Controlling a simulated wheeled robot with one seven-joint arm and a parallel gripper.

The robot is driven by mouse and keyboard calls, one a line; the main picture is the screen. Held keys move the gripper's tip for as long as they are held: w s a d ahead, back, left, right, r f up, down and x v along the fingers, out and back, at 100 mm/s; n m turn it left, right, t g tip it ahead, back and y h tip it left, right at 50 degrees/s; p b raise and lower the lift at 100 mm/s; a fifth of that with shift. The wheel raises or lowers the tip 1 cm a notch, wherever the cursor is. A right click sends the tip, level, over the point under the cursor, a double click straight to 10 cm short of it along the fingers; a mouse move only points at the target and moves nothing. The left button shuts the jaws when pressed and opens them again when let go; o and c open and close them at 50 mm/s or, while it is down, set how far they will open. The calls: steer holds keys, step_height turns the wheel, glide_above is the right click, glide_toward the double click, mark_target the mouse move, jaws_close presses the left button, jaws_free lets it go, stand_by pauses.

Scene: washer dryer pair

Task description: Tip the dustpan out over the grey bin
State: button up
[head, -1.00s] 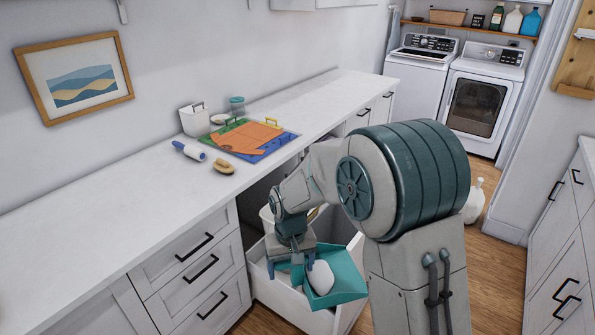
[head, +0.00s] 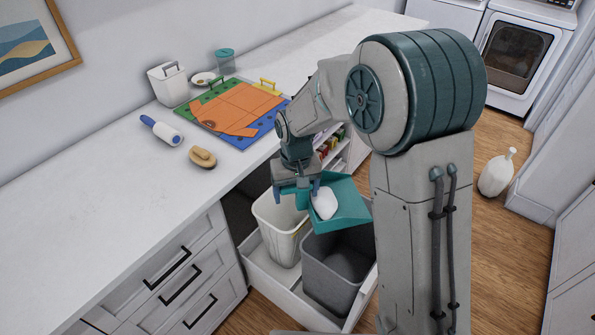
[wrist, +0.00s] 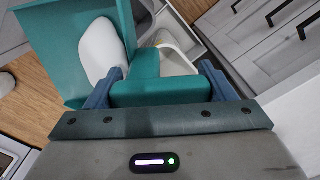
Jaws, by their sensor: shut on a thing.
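My gripper (head: 296,188) is shut on the handle of the teal dustpan (head: 349,207). A white rounded lump (head: 324,203) lies in the pan, which looks roughly level. The pan is above the grey bin (head: 341,262), over its back part, and covers some of its opening. In the wrist view the blue fingers hold the teal handle, with the dustpan (wrist: 62,50) and the white lump (wrist: 100,48) beyond at upper left. The visible inside of the grey bin looks empty.
A white bin (head: 280,228) stands left of the grey one in the pulled-out drawer (head: 263,268). The counter holds a folding board (head: 236,111), lint roller (head: 161,130), brush (head: 203,157) and white caddy (head: 169,84). A white jug (head: 496,174) stands on the floor.

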mark_target(296, 203)
steer(key=shift+w+f, duration=0.1)
steer(key=shift+f, duration=0.05)
step_height(296, 203, down, 5)
steer(key=b, duration=0.3)
steer(key=shift+r, duration=0.2)
steer(key=shift+w+d+r+g+y+p, duration=0.15)
steer(key=shift+w+d+r+y+p, duration=0.05)
steer(key=shift+d+r+y, duration=0.45)
steer(key=shift+w+d+r+g+y+p, duration=0.15)
steer(key=shift+d+r+y, duration=0.35)
steer(key=shift+d, duration=0.25)
steer(key=d+r+y, duration=0.1)
steer(key=d+y, duration=0.1)
steer(key=w+d+r+g+y+p, duration=0.1)
steer(key=d+r, duration=0.1)
steer(key=shift+w+r+y, duration=0.15)
steer(key=shift+r+y, duration=0.05)
steer(key=shift+y, duration=0.15)
steer(key=w+d+r+g+y, duration=0.1)
steer(key=d+y, duration=0.4)
steer(key=d, duration=0.5)
steer(key=shift+w+r+g+y+p, duration=0.35)
steer(key=shift+w+g, duration=0.25)
steer(key=shift+w, duration=0.45)
